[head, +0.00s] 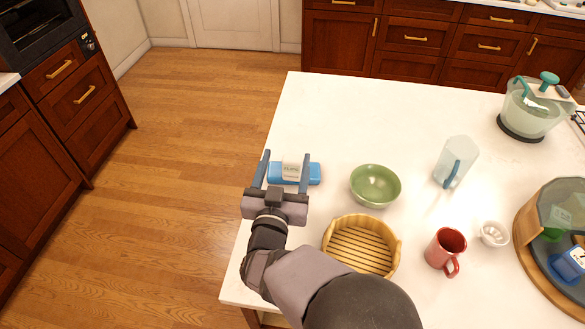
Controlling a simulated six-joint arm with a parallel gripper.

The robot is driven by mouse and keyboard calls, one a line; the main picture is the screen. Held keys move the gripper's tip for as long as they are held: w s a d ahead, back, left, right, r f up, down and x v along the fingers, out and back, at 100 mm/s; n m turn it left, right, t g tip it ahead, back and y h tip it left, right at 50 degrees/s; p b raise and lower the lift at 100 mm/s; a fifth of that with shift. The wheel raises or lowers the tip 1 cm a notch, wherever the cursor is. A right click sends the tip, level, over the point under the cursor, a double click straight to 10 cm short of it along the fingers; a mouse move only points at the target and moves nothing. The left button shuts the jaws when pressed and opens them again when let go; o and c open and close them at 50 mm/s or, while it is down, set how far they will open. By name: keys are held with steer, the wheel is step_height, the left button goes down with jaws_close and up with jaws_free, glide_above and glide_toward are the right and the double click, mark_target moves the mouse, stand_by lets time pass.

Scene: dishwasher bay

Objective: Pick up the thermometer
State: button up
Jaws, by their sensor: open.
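My gripper (285,155) is open, its two fingers reaching away from me over the left part of the white counter. A blue, flat, rounded pack (291,176) with a pale label lies beneath or between the fingers. Whether they touch it cannot be told. A blue device with a white face (574,260) sits in the round wooden-rimmed tray (524,243) at the right edge, partly cut off by the frame. I cannot tell for sure which of these, if either, is the thermometer.
A green bowl (375,185), a wicker basket (331,233), a red mug (444,248), a small white dish (494,234), a clear pitcher (457,160) and a teal-lidded container (532,108) stand to the right. The counter's far left part is clear.

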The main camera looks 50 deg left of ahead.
glide_toward(292, 158)
steer(key=x, duration=0.2)
steer(key=shift+w+a, duration=0.15)
steer(key=shift+a, duration=0.3)
steer(key=shift+p+x, duration=0.5)
steer(key=shift+x, duration=0.55)
steer(key=shift+w+a+r+p, duration=0.1)
steer(key=shift+w+a+p, duration=0.2)
steer(key=shift+w+p, duration=0.2)
steer(key=shift+p+x, duration=1)
steer(key=shift+x, duration=1.05)
steer(key=shift+w+d, duration=0.1)
steer(key=c, duration=1.1)
steer(key=shift+c, duration=0.7)
